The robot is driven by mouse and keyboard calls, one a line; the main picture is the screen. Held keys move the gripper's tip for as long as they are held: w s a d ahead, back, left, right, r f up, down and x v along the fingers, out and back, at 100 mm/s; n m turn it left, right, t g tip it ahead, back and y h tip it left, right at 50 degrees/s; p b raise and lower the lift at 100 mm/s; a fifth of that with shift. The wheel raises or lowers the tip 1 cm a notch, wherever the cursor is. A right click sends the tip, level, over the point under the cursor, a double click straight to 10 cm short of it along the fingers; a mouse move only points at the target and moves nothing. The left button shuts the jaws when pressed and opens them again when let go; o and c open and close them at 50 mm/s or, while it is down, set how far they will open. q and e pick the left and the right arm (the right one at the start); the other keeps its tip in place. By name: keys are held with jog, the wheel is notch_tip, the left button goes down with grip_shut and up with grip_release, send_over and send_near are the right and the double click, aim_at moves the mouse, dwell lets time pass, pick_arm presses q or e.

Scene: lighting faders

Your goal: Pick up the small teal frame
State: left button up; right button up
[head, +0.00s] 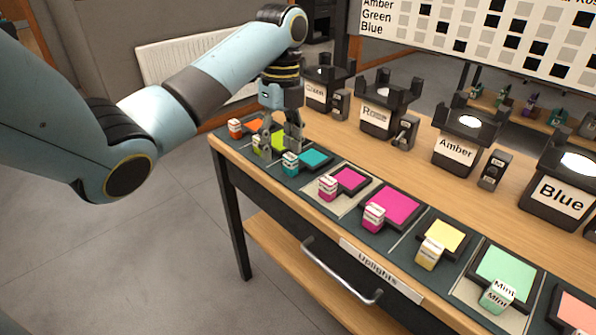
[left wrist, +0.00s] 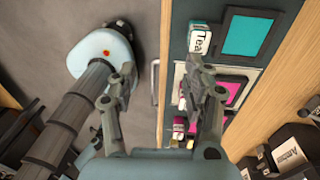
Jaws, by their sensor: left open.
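The teal frame (head: 315,158) lies flat on the dark strip along the table's near edge, at the left. Its white-and-teal tag block (head: 290,163) is at its near left side. In the left wrist view the teal frame (left wrist: 247,35) and its "Teal" tag (left wrist: 200,40) are at the top, right of the fingers. My left gripper (head: 282,150) points down, open and empty, over the lime and teal places. It also shows in the left wrist view (left wrist: 160,72). I cannot tell whether a finger touches anything. My right gripper is not in view.
An orange frame (head: 254,126) and a lime frame (head: 278,141) lie left of the teal one; magenta (head: 351,180) and yellow (head: 441,236) frames lie right. Black lamp holders, including Rose (head: 376,115) and Amber (head: 455,150), stand behind. A drawer handle (head: 340,275) juts out in front.

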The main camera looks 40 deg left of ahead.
aim_at(291, 156)
pick_arm(q)
jog(key=shift+t, duration=0.6)
jog(key=w+r, duration=0.1)
jog(key=w+a+r, duration=0.1)
jog(key=w+r, duration=0.1)
jog(key=shift+w+a+r, duration=0.15)
jog(key=shift+a+r, duration=0.05)
jog(key=shift+r, duration=0.05)
notch_tip(291, 156, down, 5)
jog(key=shift+w+r+b, duration=0.15)
jog(key=shift+b, duration=0.45)
jog(key=f, duration=0.2)
jog(key=f+b, duration=0.1)
jog(key=f, duration=0.2)
jog(key=shift+w+d+f, duration=0.1)
jog(key=shift+w+f, duration=0.2)
jog(key=shift+w, duration=0.05)
grip_shut()
